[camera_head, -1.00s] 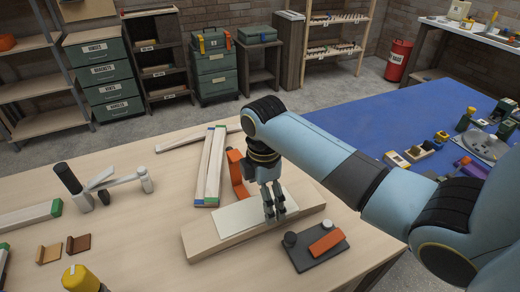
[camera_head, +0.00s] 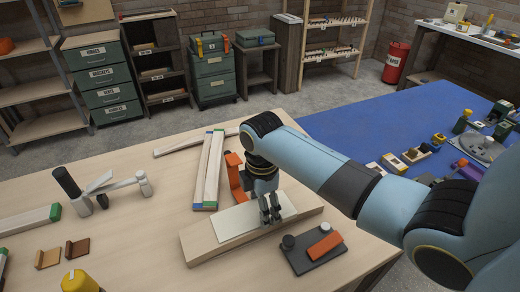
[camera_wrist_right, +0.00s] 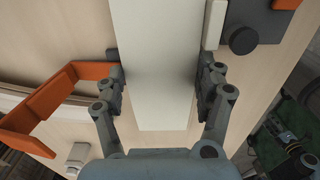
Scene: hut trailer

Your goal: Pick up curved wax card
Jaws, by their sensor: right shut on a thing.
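A flat, pale cream card (camera_head: 240,221) lies on a light wooden plank (camera_head: 205,249) on the workbench; no clear curve shows in it. My right gripper (camera_head: 270,218) points down at the card's right part. In the right wrist view, a long pale piece, apparently the card (camera_wrist_right: 158,75), runs between the fingers of my right gripper (camera_wrist_right: 160,85). The fingers are shut on its two long sides. The gripper hides part of the card in the head view. My left gripper is not in view.
A dark plate with an orange block (camera_head: 324,245) lies just right of the plank. Small tan and brown pieces (camera_head: 78,247) lie at left.

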